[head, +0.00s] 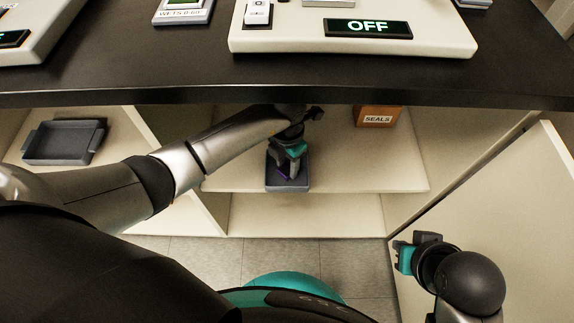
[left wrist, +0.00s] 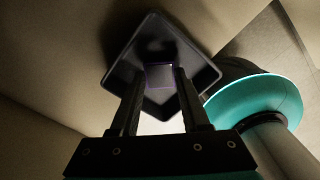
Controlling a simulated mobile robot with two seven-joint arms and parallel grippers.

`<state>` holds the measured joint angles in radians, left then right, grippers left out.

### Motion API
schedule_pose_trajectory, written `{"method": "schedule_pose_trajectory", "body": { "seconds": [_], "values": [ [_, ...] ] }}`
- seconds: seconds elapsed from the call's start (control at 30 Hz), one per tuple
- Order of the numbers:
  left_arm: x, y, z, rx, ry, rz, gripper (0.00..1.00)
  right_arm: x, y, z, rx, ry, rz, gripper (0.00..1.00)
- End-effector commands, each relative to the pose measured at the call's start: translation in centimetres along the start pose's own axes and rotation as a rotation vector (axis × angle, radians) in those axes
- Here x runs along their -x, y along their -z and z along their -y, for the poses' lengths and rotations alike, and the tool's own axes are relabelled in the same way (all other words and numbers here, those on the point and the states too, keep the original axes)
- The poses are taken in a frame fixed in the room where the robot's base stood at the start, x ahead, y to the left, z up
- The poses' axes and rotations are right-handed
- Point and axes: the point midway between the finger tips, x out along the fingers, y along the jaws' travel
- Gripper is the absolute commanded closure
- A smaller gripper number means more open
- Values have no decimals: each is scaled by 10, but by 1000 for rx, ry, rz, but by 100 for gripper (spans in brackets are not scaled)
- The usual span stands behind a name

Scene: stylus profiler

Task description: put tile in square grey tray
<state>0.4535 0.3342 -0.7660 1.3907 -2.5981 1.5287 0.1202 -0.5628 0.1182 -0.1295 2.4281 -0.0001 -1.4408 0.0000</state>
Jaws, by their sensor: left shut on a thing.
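The square grey tray (head: 288,187) stands on the shelf inside the cabinet, near the shelf's front edge. It also shows in the left wrist view (left wrist: 207,72). My left gripper (head: 286,171) points down over the tray. In the left wrist view its two fingers (left wrist: 159,78) are shut on a small dark purple tile (left wrist: 159,73), which appears within the tray's outline. I cannot tell whether the tile touches the tray floor. My right gripper (head: 404,256) is at the lower right, away from the tray; its jaw gap is unclear.
A dark tray with handles (head: 65,142) lies in the left compartment. A brown box marked SEALS (head: 377,117) stands further back on the shelf. The black worktop (head: 300,75) overhangs the shelf and bears instruments. A pale open door panel (head: 500,200) is at the right.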

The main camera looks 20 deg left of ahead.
Motion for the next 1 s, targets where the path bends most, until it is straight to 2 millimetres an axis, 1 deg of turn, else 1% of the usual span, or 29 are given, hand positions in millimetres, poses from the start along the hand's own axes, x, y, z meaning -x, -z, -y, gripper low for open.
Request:
{"method": "schedule_pose_trajectory", "body": {
  "seconds": [0.17, 0.43, 0.47, 0.5, 0.7, 0.73, 1.0],
  "values": [
    [-1, 0, 0, 0, 0, 1, 100, 2, 0, 0, 0, -1, -2, 100],
    [-4, 0, 0, 0, 0, 0, 100, 1, 3, 1, 1, 3, -21, 100],
    [-5, 0, 0, 0, 0, 0, 53, 1, 4, 2, 2, 4, -26, 100],
    [-4, 0, 0, 0, 0, 0, 49, 1, 4, 2, 2, 4, -25, 100],
    [-4, 0, 0, 1, 0, 0, 26, 2, 4, 2, 1, 4, -24, 100],
    [-4, 0, 0, 1, 0, 0, 24, 2, 4, 2, 1, 4, -24, 100],
    [-3, 0, 0, 1, 0, 1, 24, 2, 3, 2, 2, 4, -22, 100]
  ]
}}
